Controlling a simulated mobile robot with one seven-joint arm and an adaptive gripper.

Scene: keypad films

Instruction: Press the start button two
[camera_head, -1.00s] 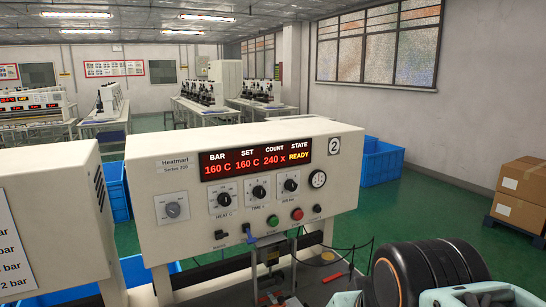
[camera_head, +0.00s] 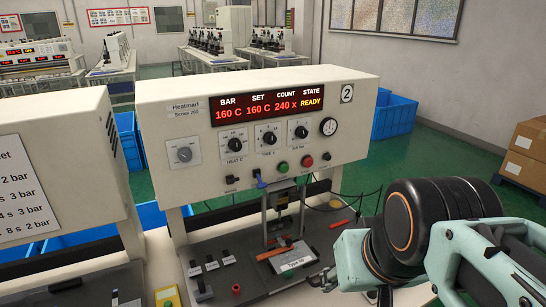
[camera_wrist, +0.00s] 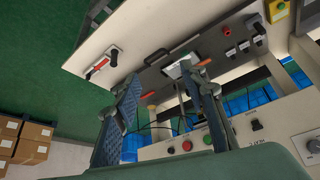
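The cream press machine marked 2 (camera_head: 346,93) stands in the middle of the head view. Its red display (camera_head: 262,106) reads 160 C, 160 C, 240 x, READY. A green button (camera_head: 283,167) sits on the lower front panel, left of a red button (camera_head: 308,160). In the wrist view the picture is turned over, with the green button (camera_wrist: 207,139) and red button (camera_wrist: 187,145) low between and behind my fingers. My gripper (camera_wrist: 160,78) is open and empty, apart from the panel. In the head view my arm is at the right; my fingertips are not clear there.
A second cream machine (camera_head: 60,150) with a text sheet stands at the left. The dark work plate (camera_head: 225,290) below the panel bears a press head, a tray (camera_head: 297,258) and small black clamps. A yellow box (camera_head: 167,297) is at the front. Blue crates (camera_head: 394,116) and cartons stand behind.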

